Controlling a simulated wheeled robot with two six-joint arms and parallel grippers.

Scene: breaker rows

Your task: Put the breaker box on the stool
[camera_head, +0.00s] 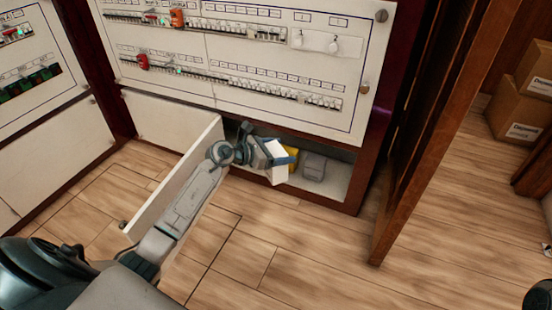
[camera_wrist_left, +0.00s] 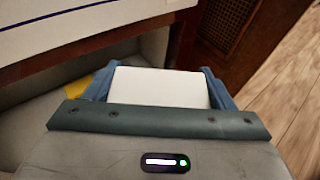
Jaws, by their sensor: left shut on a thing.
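A small plain white box (camera_head: 277,173), which looks like the breaker box, is in the jaws of my left gripper (camera_head: 281,157) in the head view. The gripper is at the opening of the low cabinet compartment (camera_head: 340,178). In the left wrist view the white box (camera_wrist_left: 160,87) sits between the two blue fingers, which grip its sides. Only its plain face shows there. I cannot make out a stool for certain in either view.
A yellow thing (camera_head: 293,153) and a grey thing (camera_head: 314,166) are in the compartment. A white door panel (camera_head: 172,187) stands open left of it. A brown wooden door (camera_head: 425,135) stands open at right. Cardboard boxes (camera_head: 519,105) are at far right. The wooden floor between is clear.

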